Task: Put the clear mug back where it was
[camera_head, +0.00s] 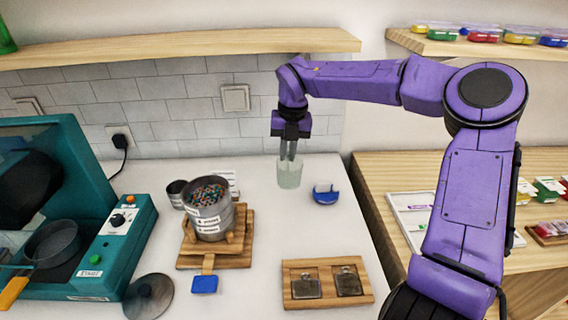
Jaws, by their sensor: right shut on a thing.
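The clear mug (290,178) is a pale, see-through cup at the back of the white table, near the tiled wall. My right gripper (291,156) points down into its top and is shut on it, with the fingers at the rim. The mug is upright; I cannot tell whether its base touches the table. My left gripper is not in view.
A blue-and-white item (326,195) lies right of the mug. A metal pot of beads (208,212) stands on a wooden stand (246,252) to the left. A wooden board (328,296) with two dark squares is in front. A teal machine (115,255) fills the left.

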